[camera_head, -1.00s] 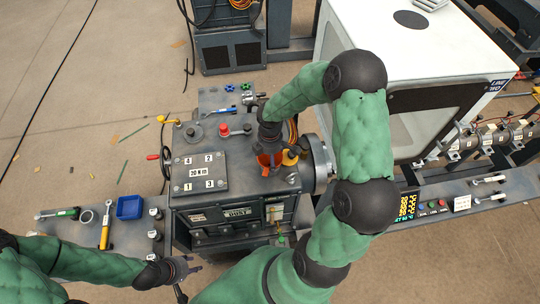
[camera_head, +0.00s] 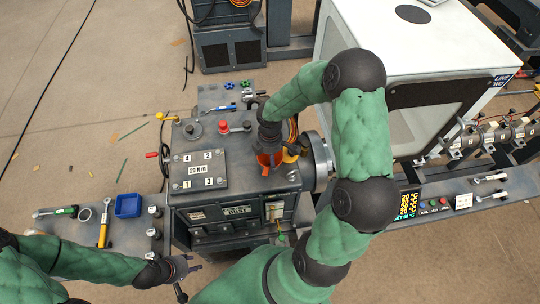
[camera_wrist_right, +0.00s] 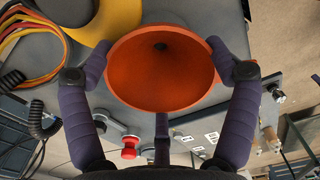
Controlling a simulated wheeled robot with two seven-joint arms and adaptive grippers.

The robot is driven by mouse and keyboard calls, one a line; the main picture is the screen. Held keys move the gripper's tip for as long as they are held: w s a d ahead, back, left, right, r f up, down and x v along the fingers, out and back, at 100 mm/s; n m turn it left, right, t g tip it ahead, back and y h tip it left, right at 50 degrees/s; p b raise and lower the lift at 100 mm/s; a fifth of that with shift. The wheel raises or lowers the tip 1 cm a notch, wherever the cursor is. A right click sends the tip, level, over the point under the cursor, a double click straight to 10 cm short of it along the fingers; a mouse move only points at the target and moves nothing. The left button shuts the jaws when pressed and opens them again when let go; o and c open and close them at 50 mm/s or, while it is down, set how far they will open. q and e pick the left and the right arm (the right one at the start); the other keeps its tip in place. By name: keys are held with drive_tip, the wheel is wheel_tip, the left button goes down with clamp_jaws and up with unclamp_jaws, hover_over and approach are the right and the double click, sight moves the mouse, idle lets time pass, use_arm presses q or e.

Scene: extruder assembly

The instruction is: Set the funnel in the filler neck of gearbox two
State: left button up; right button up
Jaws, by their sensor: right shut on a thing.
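An orange funnel (camera_head: 264,160) is above the right part of the dark grey gearbox top (camera_head: 238,177). My right gripper (camera_wrist_right: 160,65) is shut on it, with fingers around its rim in the wrist view. In that view I look into the funnel's wide mouth (camera_wrist_right: 160,75). The funnel hides its own spout and what lies directly under it, so I cannot tell whether it touches a filler neck. No label naming the gearbox as two is readable. My left gripper (camera_head: 190,269) is empty, with fingers spread, near the gearbox's lower left.
A yellow part (camera_head: 291,154) is close beside the funnel. The left bench holds a blue bin (camera_head: 128,206) and tools. A white cabinet (camera_head: 420,50) stands behind my right arm.

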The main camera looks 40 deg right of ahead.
drive_tip(key=shift+f, duration=0.35)
drive_tip(key=o, duration=0.9)
wheel_tip(320, 180, up, 12)
drive_tip(key=shift+r, duration=0.1)
